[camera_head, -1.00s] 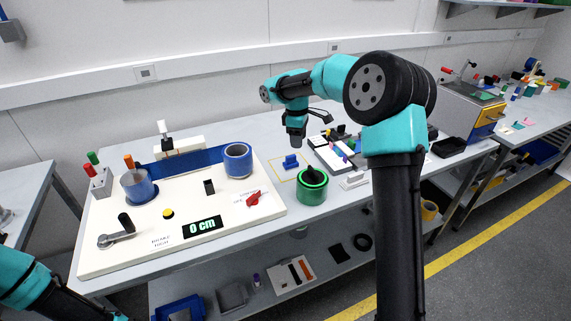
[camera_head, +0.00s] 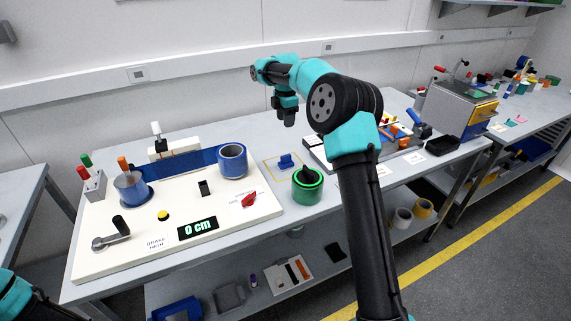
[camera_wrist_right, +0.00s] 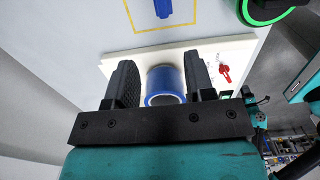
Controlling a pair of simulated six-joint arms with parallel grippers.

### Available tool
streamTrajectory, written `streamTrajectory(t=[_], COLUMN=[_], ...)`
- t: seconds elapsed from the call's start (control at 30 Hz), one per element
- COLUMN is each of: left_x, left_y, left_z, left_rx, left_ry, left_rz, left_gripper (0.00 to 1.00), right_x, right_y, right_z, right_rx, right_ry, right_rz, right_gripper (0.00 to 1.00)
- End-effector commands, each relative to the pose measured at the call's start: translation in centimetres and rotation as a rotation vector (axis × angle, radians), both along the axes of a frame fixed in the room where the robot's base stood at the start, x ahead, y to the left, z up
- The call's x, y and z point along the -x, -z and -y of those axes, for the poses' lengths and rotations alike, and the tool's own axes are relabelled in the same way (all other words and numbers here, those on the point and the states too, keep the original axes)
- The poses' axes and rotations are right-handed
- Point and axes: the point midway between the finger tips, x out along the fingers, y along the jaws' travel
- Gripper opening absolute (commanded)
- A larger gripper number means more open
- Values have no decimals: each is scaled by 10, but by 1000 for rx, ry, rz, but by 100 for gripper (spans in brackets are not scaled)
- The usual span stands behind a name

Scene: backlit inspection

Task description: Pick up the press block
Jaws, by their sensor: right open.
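The press block is most likely the small blue block (camera_head: 287,161) standing inside a yellow outline on the table, left of and behind the green-ringed drum. Part of it shows at the top of the right wrist view (camera_wrist_right: 162,8). My right gripper (camera_head: 289,118) hangs in the air above and behind the block, apart from it. In the right wrist view its two dark fingers (camera_wrist_right: 160,68) are spread, with nothing held between them. My left arm shows only at the lower left corner of the head view; its gripper is out of frame.
A green-ringed drum (camera_head: 307,185) with a black knob stands close to the block. A white board (camera_head: 130,250) with a blue cylinder (camera_head: 233,160), red switch and crank lies to the left. Trays with small parts lie to the right, partly behind my right arm.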

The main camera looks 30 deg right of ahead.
Motion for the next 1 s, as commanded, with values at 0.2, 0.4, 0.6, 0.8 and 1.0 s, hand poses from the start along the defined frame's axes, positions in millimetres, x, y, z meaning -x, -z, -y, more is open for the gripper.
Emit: streamTrajectory(t=[0.2,0.4,0.6,0.8,1.0], left_x=[0,0,0,0,0], left_y=[0,0,0,0,0], left_z=[0,0,0,0,0], left_rx=[0,0,0,0,0], left_ry=[0,0,0,0,0], left_rz=[0,0,0,0,0], left_gripper=[43,43,43,43,43], right_x=[1,1,1,1,0], right_y=[28,62,96,118,120], right_z=[0,0,0,0,0], right_rx=[0,1,0,0,0], right_ry=[0,0,1,1,1], right_rz=[-5,-4,-3,-2,-1], right_gripper=[49,49,49,49,49])
